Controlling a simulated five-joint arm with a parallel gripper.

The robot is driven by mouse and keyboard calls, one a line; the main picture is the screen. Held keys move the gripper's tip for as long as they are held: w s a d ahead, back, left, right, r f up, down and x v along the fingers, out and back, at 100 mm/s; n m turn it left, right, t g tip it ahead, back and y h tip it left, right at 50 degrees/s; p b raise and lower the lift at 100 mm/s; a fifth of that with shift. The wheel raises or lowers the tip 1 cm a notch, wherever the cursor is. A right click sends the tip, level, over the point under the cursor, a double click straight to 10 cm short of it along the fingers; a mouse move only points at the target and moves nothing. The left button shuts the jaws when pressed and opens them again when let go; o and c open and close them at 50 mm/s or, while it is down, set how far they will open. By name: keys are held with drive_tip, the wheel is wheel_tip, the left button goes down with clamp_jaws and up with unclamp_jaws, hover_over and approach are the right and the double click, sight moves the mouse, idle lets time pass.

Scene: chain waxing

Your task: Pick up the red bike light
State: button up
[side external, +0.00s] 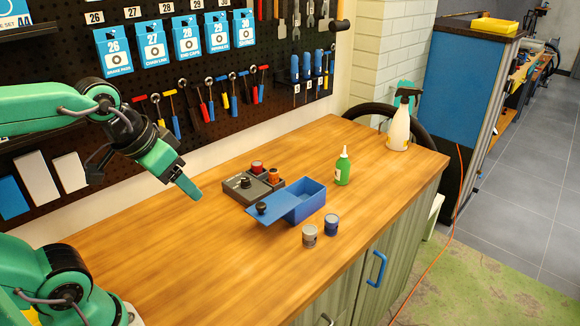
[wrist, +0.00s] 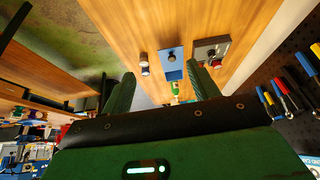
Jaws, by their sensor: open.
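A small red cylindrical item (side external: 257,167), which looks like the red bike light, stands at the back of a dark grey tray (side external: 262,197). An orange-brown item (side external: 274,175) stands beside it, so which is the light is not fully certain. In the wrist view, a small red item (wrist: 217,63) shows at the tray's near edge, partly beside my right finger. My gripper (side external: 192,190) is above the bench, left of the tray and apart from it. In the wrist view, my gripper (wrist: 161,74) has its fingers spread, with nothing held.
A blue box (side external: 305,203) with a black-knobbed, offset lid (side external: 270,209) adjoins the tray. Two small cans (side external: 310,236) (side external: 331,225) stand in front. A green bottle (side external: 343,168) and a spray bottle (side external: 398,128) stand farther right. The bench's left part is clear; a pegboard (side external: 70,60) stands behind.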

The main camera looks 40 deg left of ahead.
drive_tip(key=w+a+r+n+g, duration=0.1)
drive_tip(key=w+a+r+n, duration=0.2)
drive_tip(key=w, duration=0.8)
drive_tip(key=n+g, duration=0.4)
drive_tip(key=n, duration=0.2)
hover_over(257, 164)
wheel_tip(257, 164, down, 15)
drive_tip(key=shift+a+f, duration=0.15)
drive_tip(key=shift+f, duration=4.2)
drive_tip(key=c, duration=1.2)
drive_tip(key=shift+o, duration=0.2)
